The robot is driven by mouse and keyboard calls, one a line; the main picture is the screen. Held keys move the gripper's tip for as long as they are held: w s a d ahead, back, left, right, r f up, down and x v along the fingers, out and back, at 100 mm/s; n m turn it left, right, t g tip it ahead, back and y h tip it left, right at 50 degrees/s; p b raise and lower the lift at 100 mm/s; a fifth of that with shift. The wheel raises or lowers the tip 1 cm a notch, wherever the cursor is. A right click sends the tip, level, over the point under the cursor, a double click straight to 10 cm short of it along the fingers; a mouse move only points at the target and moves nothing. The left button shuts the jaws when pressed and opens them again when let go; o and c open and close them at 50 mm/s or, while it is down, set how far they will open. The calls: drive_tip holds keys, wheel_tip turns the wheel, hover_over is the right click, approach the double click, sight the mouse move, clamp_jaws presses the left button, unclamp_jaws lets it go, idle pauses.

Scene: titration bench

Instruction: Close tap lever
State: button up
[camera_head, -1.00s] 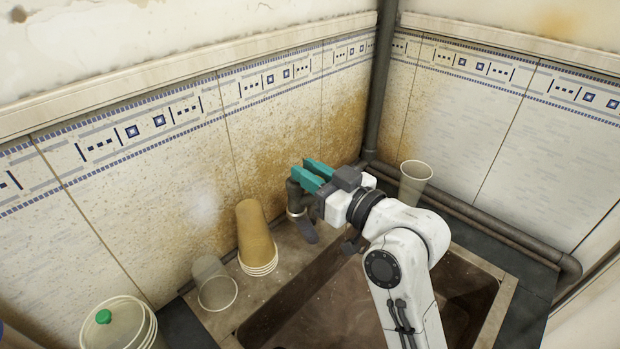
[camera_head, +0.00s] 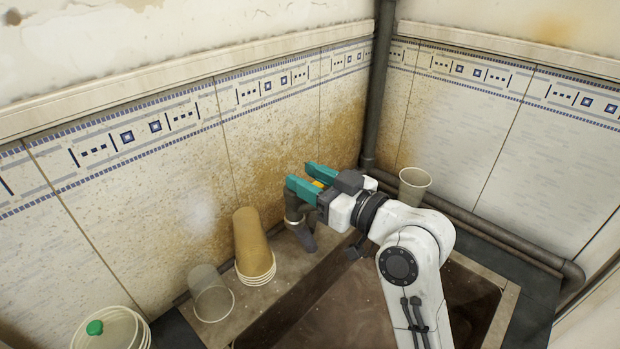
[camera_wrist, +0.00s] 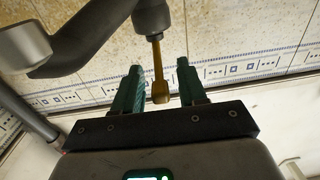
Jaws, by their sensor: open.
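The tap (camera_head: 297,212) is a dark grey curved pipe by the tiled wall at the sink's back edge. It also shows in the wrist view (camera_wrist: 90,42), with its round spout end at the left. Its lever (camera_wrist: 158,75) is a thin yellow-brown rod with a wider end. In the wrist view the lever lies between the two green fingers of my gripper (camera_wrist: 159,68), with a gap on each side. In the head view my gripper (camera_head: 301,175) is open at the tap, and a bit of yellow shows between the fingers. Most of the lever is hidden there.
A tub with a green item (camera_head: 110,330) is at bottom left. A pale cup (camera_head: 413,184) stands behind my arm. The brown sink basin (camera_head: 330,310) is below.

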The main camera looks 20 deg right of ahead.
drive_tip(key=b+v, duration=0.1)
drive_tip(key=v, duration=1)
drive_tip(key=shift+w, duration=0.1)
